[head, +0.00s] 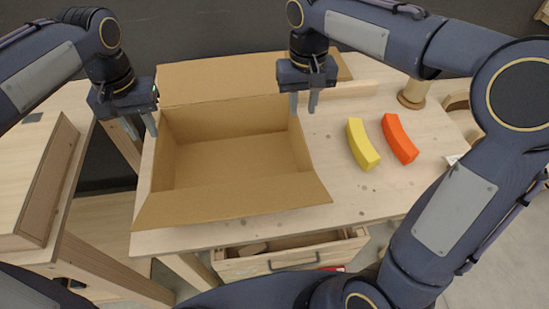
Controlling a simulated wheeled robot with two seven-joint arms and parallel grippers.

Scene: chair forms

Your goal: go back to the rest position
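My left gripper (152,128) is above the left rim of an open cardboard box, its fingers pointing down beside the box's back left corner. My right gripper (303,104) is at the back right corner of the box, fingers pointing down. Its two fingers show slightly apart and nothing shows between them. The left gripper's fingers overlap in this view, so its opening is unclear. The cardboard box (171,210) stands on the wooden table, flaps folded out, and looks empty.
A yellow curved block (362,143) and an orange curved block (399,138) lie on the table (350,205) right of the box. A wooden cylinder (414,94) stands behind them. A drawer (290,258) hangs open below the table's front edge. A wooden cabinet (40,190) is at left.

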